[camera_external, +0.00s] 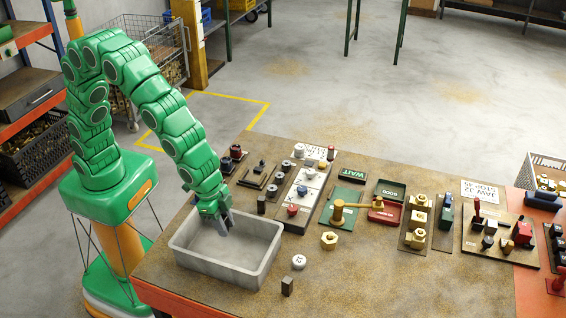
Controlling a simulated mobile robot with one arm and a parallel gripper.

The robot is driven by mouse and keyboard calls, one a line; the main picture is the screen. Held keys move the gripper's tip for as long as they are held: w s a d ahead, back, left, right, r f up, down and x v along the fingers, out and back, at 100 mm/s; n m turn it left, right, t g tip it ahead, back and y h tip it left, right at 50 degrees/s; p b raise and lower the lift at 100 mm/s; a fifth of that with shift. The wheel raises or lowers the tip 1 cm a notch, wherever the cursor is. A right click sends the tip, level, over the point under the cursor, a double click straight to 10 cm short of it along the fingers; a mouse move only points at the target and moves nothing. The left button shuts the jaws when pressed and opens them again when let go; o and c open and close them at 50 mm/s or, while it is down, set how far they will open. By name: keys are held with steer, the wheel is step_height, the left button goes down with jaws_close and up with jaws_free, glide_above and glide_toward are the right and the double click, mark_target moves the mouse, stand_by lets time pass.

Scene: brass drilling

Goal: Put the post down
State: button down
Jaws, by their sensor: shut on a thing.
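My green arm reaches over the workbench. My gripper (228,226) points down inside the open grey bin (262,275) at the bench's near left. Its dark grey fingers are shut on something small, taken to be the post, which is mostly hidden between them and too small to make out. The fingertips are below the bin's far rim; I cannot tell whether they touch its floor. The bin otherwise looks empty.
A dark block (287,286) and a white round knob (299,262) sit right of the bin, with a brass nut (329,240) beyond. A small dark block (261,204) stands behind it. The bench's front middle is clear.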

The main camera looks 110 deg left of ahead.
steer(key=shift+w+d+f, duration=0.15)
steer(key=shift+w+f, duration=0.65)
steer(key=shift+f, duration=0.25)
steer(key=shift+w+d+f, duration=0.15)
steer(key=shift+w+f, duration=0.6)
steer(key=shift+f, duration=1.6)
steer(key=shift+f, duration=0.15)
steer(key=c, duration=0.8)
jaws_free()
steer(key=shift+c, duration=0.2)
